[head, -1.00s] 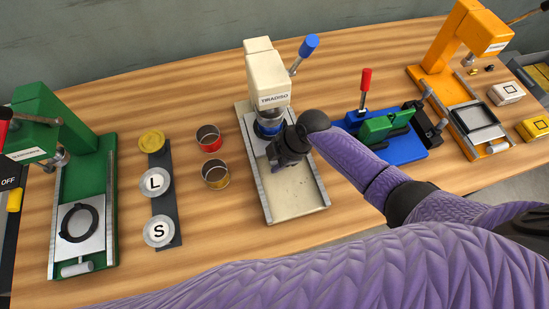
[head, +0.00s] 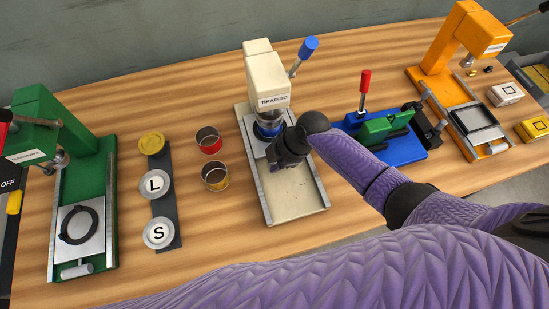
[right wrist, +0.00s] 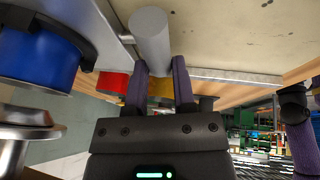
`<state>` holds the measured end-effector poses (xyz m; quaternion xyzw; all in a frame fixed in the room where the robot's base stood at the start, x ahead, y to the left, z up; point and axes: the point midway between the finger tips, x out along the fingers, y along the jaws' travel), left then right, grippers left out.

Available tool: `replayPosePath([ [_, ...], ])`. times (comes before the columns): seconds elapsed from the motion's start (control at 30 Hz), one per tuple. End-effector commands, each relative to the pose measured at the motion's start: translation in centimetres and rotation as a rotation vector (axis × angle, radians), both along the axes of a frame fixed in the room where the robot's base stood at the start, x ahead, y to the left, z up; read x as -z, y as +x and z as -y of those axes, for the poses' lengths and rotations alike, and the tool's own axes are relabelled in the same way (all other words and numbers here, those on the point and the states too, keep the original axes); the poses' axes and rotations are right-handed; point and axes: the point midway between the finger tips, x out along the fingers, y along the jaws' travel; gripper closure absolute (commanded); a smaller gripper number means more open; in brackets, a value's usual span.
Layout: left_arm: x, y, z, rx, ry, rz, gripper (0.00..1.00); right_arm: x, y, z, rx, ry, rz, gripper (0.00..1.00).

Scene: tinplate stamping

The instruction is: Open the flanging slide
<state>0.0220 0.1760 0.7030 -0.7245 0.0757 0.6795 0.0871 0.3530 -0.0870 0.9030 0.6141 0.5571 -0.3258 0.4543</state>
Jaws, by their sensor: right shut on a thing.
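The cream press (head: 268,75) stands in the middle of the table. Its slide plate (head: 250,125) sits under the press head, within the rails of the long base (head: 295,200). My right gripper (head: 282,165) is over this base, just in front of the head, and partly hides the slide. In the right wrist view its two fingers (right wrist: 160,85) are closed around a grey cylindrical handle (right wrist: 150,35). A blue part (right wrist: 38,60) of the press shows at the left there. My left gripper is not in view.
Two open tins (head: 209,140) and a dark strip with several lids (head: 158,185) lie left of the press. A green press (head: 85,160) stands further left. A blue fixture (head: 400,150) and an orange press (head: 440,70) stand to the right. The base in front of the gripper is clear.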

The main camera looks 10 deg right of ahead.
Motion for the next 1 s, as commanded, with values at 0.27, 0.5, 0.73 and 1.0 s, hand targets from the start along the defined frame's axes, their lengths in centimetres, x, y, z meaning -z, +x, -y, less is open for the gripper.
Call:
replayPosePath([
  [0.27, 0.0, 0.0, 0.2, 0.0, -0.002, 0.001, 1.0, 0.0, 0.0, 0.0, 0.0, 0.001, 0.0, 1.0],
  [0.5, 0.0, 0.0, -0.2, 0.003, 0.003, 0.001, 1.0, 0.0, 0.0, 0.0, 0.0, 0.001, 0.0, 1.0],
  [0.73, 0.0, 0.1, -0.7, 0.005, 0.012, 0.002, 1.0, 0.0, 0.0, 0.0, 0.0, 0.001, 0.0, 1.0],
  [1.0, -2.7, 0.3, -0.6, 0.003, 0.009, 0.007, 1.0, -0.6, -2.9, 0.1, -0.002, -0.003, -0.005, 1.0],
])
